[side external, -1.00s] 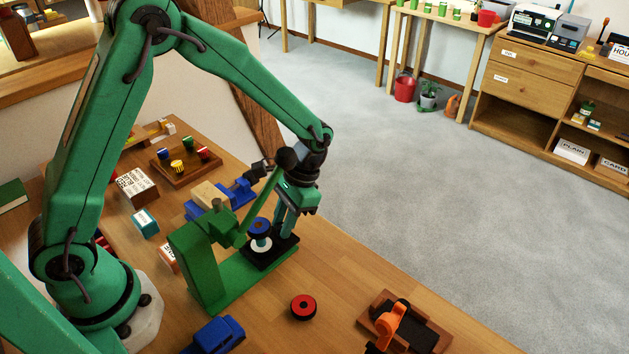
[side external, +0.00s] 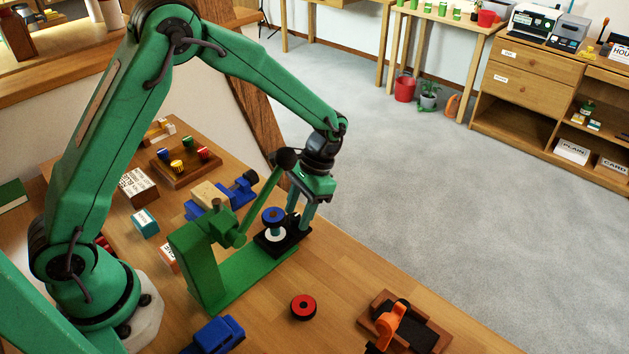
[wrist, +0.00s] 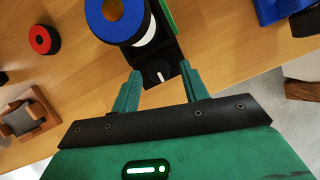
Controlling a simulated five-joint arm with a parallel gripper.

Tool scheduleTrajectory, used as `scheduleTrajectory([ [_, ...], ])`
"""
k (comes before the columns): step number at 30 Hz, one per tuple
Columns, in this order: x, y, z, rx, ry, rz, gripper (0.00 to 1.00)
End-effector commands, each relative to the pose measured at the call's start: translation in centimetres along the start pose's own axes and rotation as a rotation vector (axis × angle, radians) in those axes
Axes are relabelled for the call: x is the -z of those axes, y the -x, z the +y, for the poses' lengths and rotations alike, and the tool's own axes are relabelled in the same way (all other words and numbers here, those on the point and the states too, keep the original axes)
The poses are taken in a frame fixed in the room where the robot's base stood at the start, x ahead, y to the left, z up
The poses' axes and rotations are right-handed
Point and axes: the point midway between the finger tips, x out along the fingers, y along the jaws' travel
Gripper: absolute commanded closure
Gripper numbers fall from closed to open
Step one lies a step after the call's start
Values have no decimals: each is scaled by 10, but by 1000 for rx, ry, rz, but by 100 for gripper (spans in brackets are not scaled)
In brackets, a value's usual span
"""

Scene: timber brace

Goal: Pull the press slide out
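The green press (side external: 215,262) stands on the table with its lever (side external: 262,202) raised, tipped by a black knob. Its black slide (side external: 270,241) sticks out from the green base toward the table's far edge. A white piece (side external: 274,233) with a blue ring (side external: 273,215) on top sits on the slide. My gripper (side external: 299,226) is over the slide's outer end, fingers pointing down. In the wrist view my gripper (wrist: 160,70) has its fingers apart, one on each side of the slide's end, where a dark knob with a white mark (wrist: 160,74) shows.
A red ring (side external: 303,307) and a brown block with an orange clamp (side external: 392,325) lie to the right.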

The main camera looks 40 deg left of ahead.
Motion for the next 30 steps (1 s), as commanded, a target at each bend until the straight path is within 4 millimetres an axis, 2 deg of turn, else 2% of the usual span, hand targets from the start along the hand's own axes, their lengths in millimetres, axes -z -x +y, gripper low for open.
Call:
scheduleTrajectory([
  [6,-1,1,0,0,1,-3,55],
  [11,0,10,0,0,1,-2,55],
  [24,0,63,0,0,0,1,55],
  [30,0,76,0,0,0,0,55],
])
